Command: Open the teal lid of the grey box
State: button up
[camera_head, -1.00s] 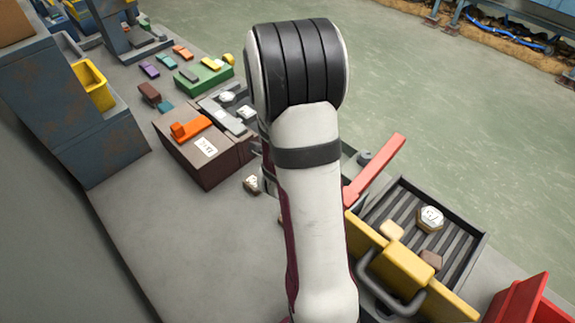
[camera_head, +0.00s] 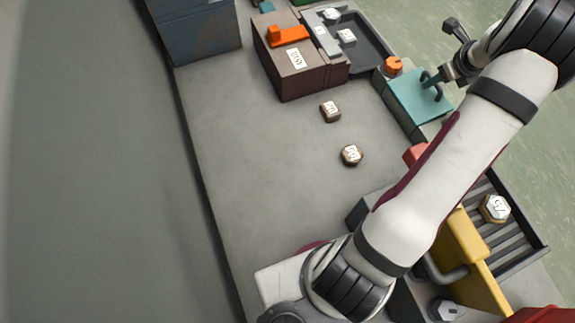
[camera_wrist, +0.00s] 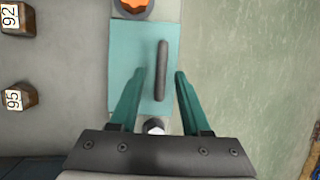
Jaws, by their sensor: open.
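The teal lid (camera_head: 420,108) lies flat and shut on the grey box (camera_head: 397,112), at the right of the head view. It also shows in the wrist view (camera_wrist: 126,55), with a dark bar handle (camera_wrist: 161,70) standing along it. My gripper (camera_head: 430,79) is at the lid's handle. In the wrist view its teal fingers (camera_wrist: 160,76) are apart, one on each side of the handle's near part, and nothing is gripped. I cannot tell how far the fingertips are above the lid.
An orange knob (camera_head: 393,66) sits at the lid's far end. A brown box (camera_head: 290,70) with an orange handle and a dark tray (camera_head: 368,50) stand beyond. Two labelled pieces (camera_head: 330,111) (camera_head: 351,155) lie on the bench left of the box. A yellow-fronted slatted tray (camera_head: 497,277) is nearer.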

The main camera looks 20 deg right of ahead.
jog(key=shift+s+d+f, duration=0.1)
jog(key=shift+d+f, duration=0.5)
jog(key=shift+d, duration=0.25)
jog(key=v, duration=1.5)
jog(key=w+a+r+n+g+y, duration=0.15)
jog(key=a+n, duration=0.45)
jog(key=a, duration=0.6)
jog(key=w+a+r+n+y, duration=0.1)
jog(key=w+a+n+y, duration=0.15)
jog(key=a+n, duration=0.65)
jog(key=s+a+f+n+g, duration=0.1)
jog(key=s+a+n, duration=0.4)
jog(key=a, duration=0.6)
jog(key=s+a+f+n+g, duration=0.1)
jog(key=s+a+f+n, duration=0.1)
jog(key=s+a+n, duration=0.4)
jog(key=a+n, duration=0.1)
jog(key=a, duration=0.4)
jog(key=shift+s+g, duration=0.3)
jog(key=shift+g, duration=0.05)
jog(key=shift+a, duration=0.1)
